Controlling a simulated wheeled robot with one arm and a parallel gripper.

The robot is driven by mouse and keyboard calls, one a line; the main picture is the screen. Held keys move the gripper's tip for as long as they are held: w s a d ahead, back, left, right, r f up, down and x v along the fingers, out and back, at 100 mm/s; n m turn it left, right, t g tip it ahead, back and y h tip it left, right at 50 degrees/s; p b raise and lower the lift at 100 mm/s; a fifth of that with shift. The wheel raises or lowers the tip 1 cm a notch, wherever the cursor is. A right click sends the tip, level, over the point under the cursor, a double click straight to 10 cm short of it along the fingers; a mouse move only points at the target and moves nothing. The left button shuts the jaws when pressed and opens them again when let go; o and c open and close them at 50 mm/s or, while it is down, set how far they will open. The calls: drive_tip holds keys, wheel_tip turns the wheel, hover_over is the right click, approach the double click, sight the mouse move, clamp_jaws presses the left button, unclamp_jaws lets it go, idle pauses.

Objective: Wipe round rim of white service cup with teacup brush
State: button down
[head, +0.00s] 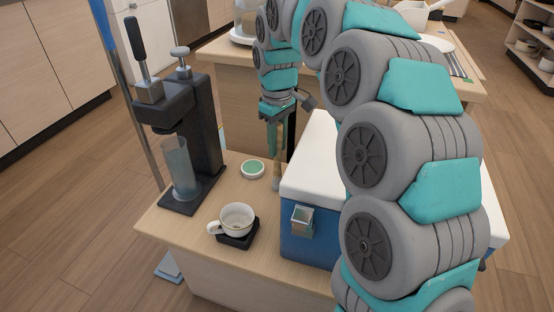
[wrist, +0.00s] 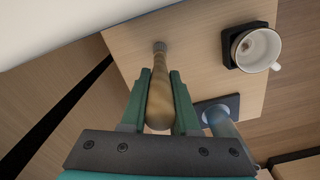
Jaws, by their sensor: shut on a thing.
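The white service cup (head: 237,217) stands upright on a black square coaster (head: 240,240) near the front of the wooden table, its handle to the left. The cup also shows in the wrist view (wrist: 257,47) at upper right, its open mouth in sight. My gripper (wrist: 158,76) is shut on the wooden handle of the teacup brush (wrist: 159,85). The brush's small grey head (wrist: 160,47) points away from the gripper. In the head view the brush (head: 277,172) hangs roughly upright beside the cooler, behind and right of the cup, apart from it.
A blue cooler with a white lid (head: 310,225) stands close right of the cup. A black lever press (head: 196,120) with a translucent blue tumbler (head: 178,170) stands at left. A small green-topped round dish (head: 252,169) lies behind the cup. Bare tabletop lies between dish and cup.

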drive_tip(key=shift+r, duration=0.1)
idle(0.3)
drive_tip(key=shift+r+p, duration=1.95)
drive_tip(key=shift+r, duration=1.45)
